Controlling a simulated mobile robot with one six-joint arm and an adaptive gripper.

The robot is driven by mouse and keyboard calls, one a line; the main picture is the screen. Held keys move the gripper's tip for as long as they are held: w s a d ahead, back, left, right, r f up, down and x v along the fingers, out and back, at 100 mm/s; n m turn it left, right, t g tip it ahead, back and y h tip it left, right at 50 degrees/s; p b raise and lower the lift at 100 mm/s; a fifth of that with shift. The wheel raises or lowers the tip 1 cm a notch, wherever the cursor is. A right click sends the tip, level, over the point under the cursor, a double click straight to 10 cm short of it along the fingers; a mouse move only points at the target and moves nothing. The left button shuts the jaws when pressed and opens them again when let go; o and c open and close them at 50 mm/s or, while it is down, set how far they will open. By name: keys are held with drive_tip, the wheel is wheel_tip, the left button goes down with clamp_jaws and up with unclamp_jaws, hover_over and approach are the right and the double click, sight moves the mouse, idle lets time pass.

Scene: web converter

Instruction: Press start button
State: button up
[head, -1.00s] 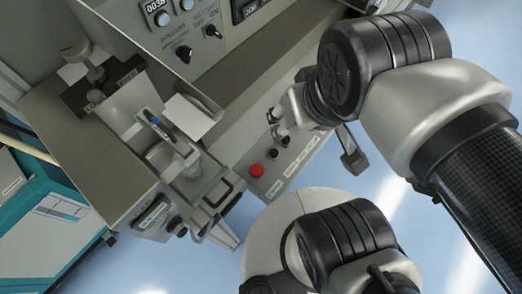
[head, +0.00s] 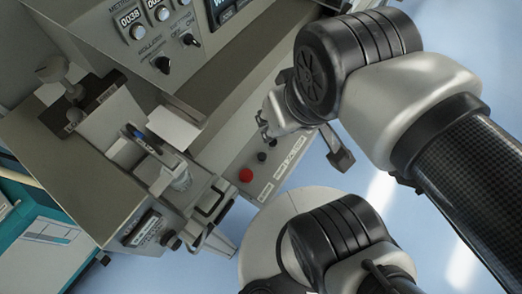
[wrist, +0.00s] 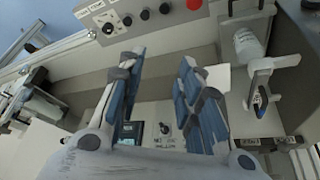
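A slanted button panel (head: 232,190) on the machine's front edge carries a red button (head: 245,174) and several black buttons (head: 262,156) in a row, with white labels too small to read surely. In the wrist view the black buttons (wrist: 145,14) and the red button (wrist: 194,4) lie along the top edge, beyond the fingertips. I cannot tell which one is the start button. My gripper (wrist: 160,58) is open and empty, its blue-padded fingers apart. In the head view my gripper (head: 266,124) is beside the panel's upper end, partly hidden by my wrist; contact with a button cannot be told.
A control face with dials and a black switch (head: 190,39) is at the top of the head view. A clamp-like fixture with a clear cylinder (head: 181,180) stands left of the panel. A dark bracket (head: 339,155) juts out at right. Blue floor is open beyond.

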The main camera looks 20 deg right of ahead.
clamp_jaws()
idle(1.4)
